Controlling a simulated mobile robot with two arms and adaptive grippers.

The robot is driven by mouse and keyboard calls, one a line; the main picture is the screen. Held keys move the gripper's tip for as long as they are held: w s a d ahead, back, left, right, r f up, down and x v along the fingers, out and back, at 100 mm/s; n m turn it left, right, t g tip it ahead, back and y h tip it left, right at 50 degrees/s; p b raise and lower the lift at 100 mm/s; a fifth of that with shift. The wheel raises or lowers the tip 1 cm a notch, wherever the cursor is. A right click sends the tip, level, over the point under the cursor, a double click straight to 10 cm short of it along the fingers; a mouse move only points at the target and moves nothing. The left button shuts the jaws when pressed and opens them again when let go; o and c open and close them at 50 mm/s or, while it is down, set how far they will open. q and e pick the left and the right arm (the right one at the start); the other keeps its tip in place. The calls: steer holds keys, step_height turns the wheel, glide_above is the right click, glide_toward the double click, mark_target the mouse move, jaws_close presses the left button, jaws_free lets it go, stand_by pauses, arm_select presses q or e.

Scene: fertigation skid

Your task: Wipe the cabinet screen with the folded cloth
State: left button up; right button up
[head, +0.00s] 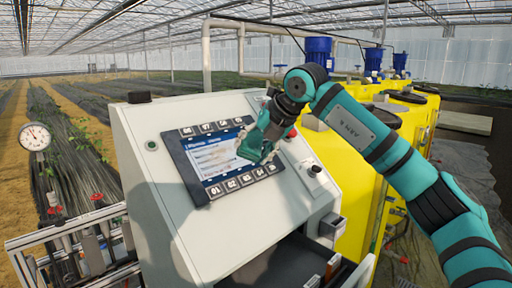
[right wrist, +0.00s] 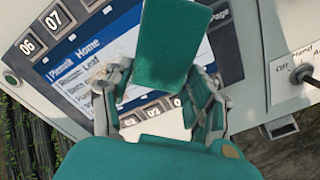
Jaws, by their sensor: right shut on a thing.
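The cabinet screen (head: 213,158) is a lit panel with a blue header, set in a dark frame on the sloping face of the pale grey cabinet (head: 160,205). It also shows in the right wrist view (right wrist: 88,62), where a pale brownish smear seems to lie beside the cloth. My right gripper (head: 261,143) is over the right part of the screen, shut on the green folded cloth (right wrist: 172,42). The cloth also shows in the head view (head: 249,146). I cannot tell whether it touches the glass. My left gripper is not in view.
Numbered buttons (head: 231,185) run above and below the screen. A knob (head: 315,170) and a red button (head: 292,133) sit right of it. A pressure gauge (head: 36,137) stands at left. Yellow tanks (head: 345,160) with blue motors (head: 318,50) stand behind, at right.

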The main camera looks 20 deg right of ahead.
mark_target(196, 170)
steer(key=shift+s+a+r+b, duration=0.1)
steer(key=shift+s+a+b, duration=0.15)
steer(key=shift+a, duration=0.45)
steer(key=shift+s+a+b, duration=0.2)
steer(key=shift+a, duration=0.5)
steer(key=shift+s+a+r+b, duration=0.1)
steer(key=shift+s+a+b, duration=0.15)
steer(key=shift+a, duration=0.45)
steer(key=shift+s+a+f+b, duration=0.1)
steer(key=shift+s+a+b, duration=0.2)
steer(key=shift+a, duration=0.35)
steer(key=shift+s+a+b, duration=0.25)
steer(key=shift+a, duration=0.45)
steer(key=shift+s+a+f+b, duration=0.1)
steer(key=shift+s+a+b, duration=0.2)
steer(key=shift+a, duration=0.35)
steer(key=shift+s+a+r+b, duration=0.1)
steer(key=shift+s+a+b, duration=0.2)
steer(key=shift+a, duration=0.6)
steer(key=shift+s+a+f+b, duration=0.15)
steer(key=shift+s+a, duration=0.25)
steer(key=shift+a, duration=0.45)
steer(key=shift+s+a+r+b, duration=0.15)
steer(key=shift+s+a+b, duration=0.2)
steer(key=shift+a, duration=0.55)
steer(key=shift+d+r, duration=0.1)
steer(key=shift+s+d+r, duration=0.1)
steer(key=shift+s+r, duration=0.1)
steer(key=shift+r, duration=0.05)
steer(key=shift+v, duration=2.6)
